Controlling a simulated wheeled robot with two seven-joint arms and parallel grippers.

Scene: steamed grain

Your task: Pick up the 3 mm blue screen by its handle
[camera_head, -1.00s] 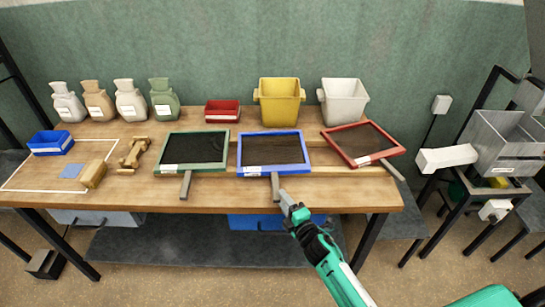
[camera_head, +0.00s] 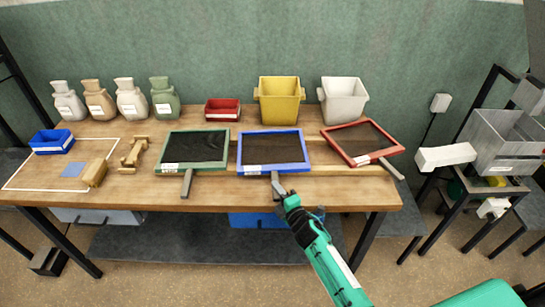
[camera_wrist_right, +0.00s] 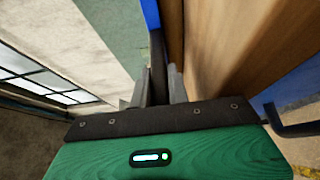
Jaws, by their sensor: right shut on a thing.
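The blue-framed screen (camera_head: 272,131) with dark mesh lies on the wooden table, between the green-framed screen (camera_head: 193,131) and the red-framed screen (camera_head: 361,126). Its dark handle (camera_head: 276,182) points toward the table's front edge. My right gripper (camera_head: 279,192) is shut on that handle, at its outer end. In the right wrist view the handle (camera_wrist_right: 157,65) runs between the two fingers (camera_wrist_right: 158,88), with a bit of blue frame (camera_wrist_right: 151,12) beyond. The 3 mm marking is too small to read. My left gripper is not in view.
A wooden strip (camera_head: 315,171) runs under the screens' front. A red bin (camera_head: 222,110), yellow bucket (camera_head: 279,103) and white bucket (camera_head: 343,101) stand behind. Several sacks (camera_head: 131,101) stand at the back left. A blue bin (camera_head: 50,141) is at the far left.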

